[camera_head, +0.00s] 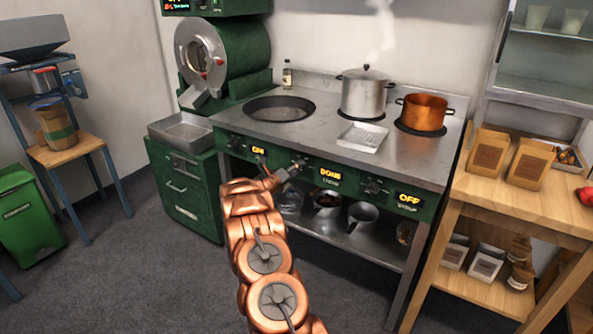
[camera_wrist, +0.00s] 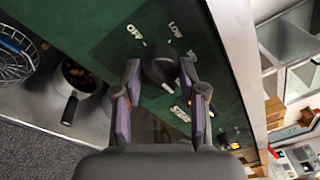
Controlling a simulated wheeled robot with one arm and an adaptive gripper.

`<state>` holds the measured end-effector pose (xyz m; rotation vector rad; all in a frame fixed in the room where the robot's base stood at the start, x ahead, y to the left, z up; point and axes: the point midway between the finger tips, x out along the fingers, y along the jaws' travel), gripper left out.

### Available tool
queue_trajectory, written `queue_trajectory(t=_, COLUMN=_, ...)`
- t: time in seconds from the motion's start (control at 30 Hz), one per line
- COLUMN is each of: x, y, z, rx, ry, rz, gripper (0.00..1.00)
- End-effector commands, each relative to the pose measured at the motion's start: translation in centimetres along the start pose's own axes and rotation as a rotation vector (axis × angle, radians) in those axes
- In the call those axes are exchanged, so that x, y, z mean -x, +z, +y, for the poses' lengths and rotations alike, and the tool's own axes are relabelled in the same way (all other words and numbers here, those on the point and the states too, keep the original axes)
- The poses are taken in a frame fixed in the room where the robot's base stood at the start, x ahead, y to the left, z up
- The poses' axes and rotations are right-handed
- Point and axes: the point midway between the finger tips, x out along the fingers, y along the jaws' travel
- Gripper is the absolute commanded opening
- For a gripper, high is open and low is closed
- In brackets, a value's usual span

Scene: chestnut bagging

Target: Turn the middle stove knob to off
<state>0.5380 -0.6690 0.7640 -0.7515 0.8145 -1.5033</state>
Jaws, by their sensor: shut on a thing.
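The middle stove knob (camera_wrist: 160,64) is black and sits on the green front panel, with the labels OFF, LOW and STEAM around it in the wrist view. My gripper (camera_wrist: 160,76) has a fingertip on each side of the knob and is shut on it. Which label the knob points to is hard to tell. In the head view my gripper (camera_head: 287,172) is at the stove front (camera_head: 330,190) and largely covers this knob. A steel pot (camera_head: 362,95) stands on the middle burner.
A copper pot (camera_head: 424,112) stands on the right burner, and a perforated tray (camera_head: 362,138) lies on the stovetop. The right display (camera_head: 409,199) reads OFF. Several pitchers and pans stand on the shelf below. A wooden table (camera_head: 480,200) with paper bags stands at right.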

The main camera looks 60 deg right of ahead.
Motion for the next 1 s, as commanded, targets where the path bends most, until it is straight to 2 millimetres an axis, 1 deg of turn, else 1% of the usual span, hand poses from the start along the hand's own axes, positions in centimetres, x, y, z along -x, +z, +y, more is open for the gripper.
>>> queue_trajectory(t=0.27, x=0.12, y=-0.16, z=0.43, rx=0.1, ry=-0.01, rz=-0.008, gripper=0.06)
queue_trajectory(t=0.47, x=0.14, y=-0.16, z=0.41, rx=0.233, ry=-0.024, rz=-0.017, gripper=0.06)
queue_trajectory(t=1.0, x=0.04, y=-0.16, z=0.11, rx=0.724, ry=-0.075, rz=-0.052, gripper=0.06)
